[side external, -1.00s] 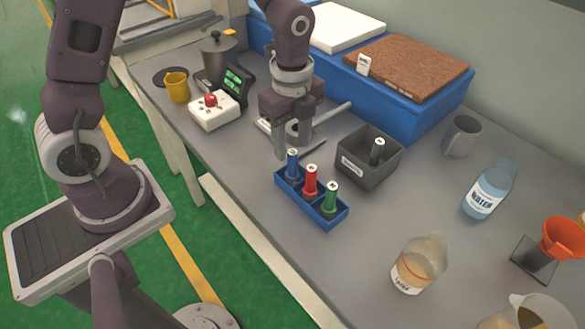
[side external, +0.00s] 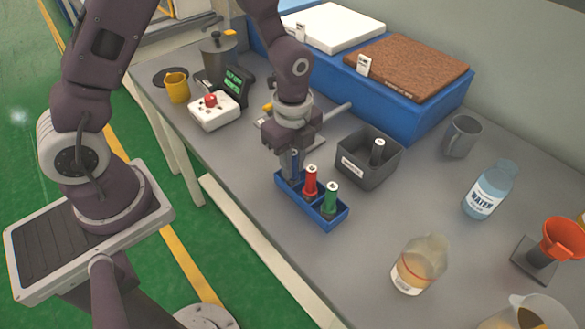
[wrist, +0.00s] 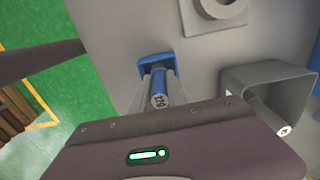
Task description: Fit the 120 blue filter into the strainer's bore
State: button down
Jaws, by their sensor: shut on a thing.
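My gripper (side external: 291,168) points down over the left slot of a blue rack (side external: 322,219), its fingers shut around the blue filter. In the wrist view, the blue filter (wrist: 159,86) stands between the fingers, its pale end marked 120 facing the camera. It appears to be still in the rack's slot. A grey block with a round bore (wrist: 216,9), apparently the strainer, is at the top of the wrist view. In the side view it is mostly hidden behind my gripper, with a grey handle (side external: 338,112) reaching right.
A red filter (side external: 310,181) and a green filter (side external: 330,198) stand in the rack's other slots. A grey bin (side external: 358,174) with a dark filter is close on the right. A white box with a red button (side external: 213,112) is behind left. Bottle and beaker stand further right.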

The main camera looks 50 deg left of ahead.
jog(key=r, duration=0.9)
jog(key=shift+w+a+r, duration=0.15)
jog(key=shift+w+r, duration=0.1)
jog(key=w+a+r+n, duration=0.2)
jog(key=w+a+n, duration=0.2)
jog(key=w+a, duration=0.5)
jog(key=shift+n, duration=0.3)
jog(key=f, duration=0.9)
jog(key=shift+w+f, duration=0.25)
jog(key=shift+f, duration=0.2)
jog(key=c, duration=1.3)
grip_release()
jog(key=shift+f, duration=0.1)
